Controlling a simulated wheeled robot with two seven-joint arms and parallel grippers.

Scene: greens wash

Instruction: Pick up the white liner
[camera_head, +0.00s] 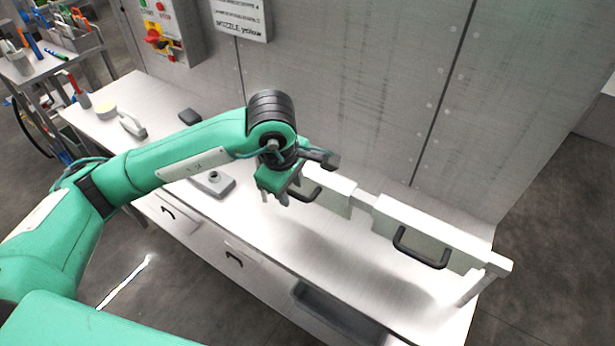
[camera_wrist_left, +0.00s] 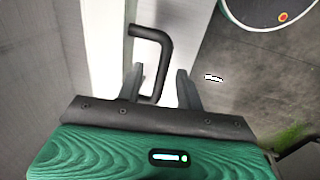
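The white liner (camera_head: 334,199) looks like an upright white panel with a black handle (camera_head: 306,192), in the middle of the head view on the long bench. Its near end is hidden behind my left gripper (camera_head: 282,194). In the left wrist view, the black handle (camera_wrist_left: 163,52) reaches between the two fingers of my left gripper (camera_wrist_left: 159,85). The fingers are apart, with a gap showing beside the handle. A similar white panel (camera_head: 425,238) with its own black handle stands farther right; I cannot tell from looks alone which one is called the liner. My right gripper is not in view.
The long white bench (camera_head: 262,232) runs along a grey metal wall (camera_head: 350,80). A grey device (camera_head: 212,184) sits left of my gripper. A bench end post (camera_head: 484,278) stands at the right. A tool cart (camera_head: 45,62) is at the far left.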

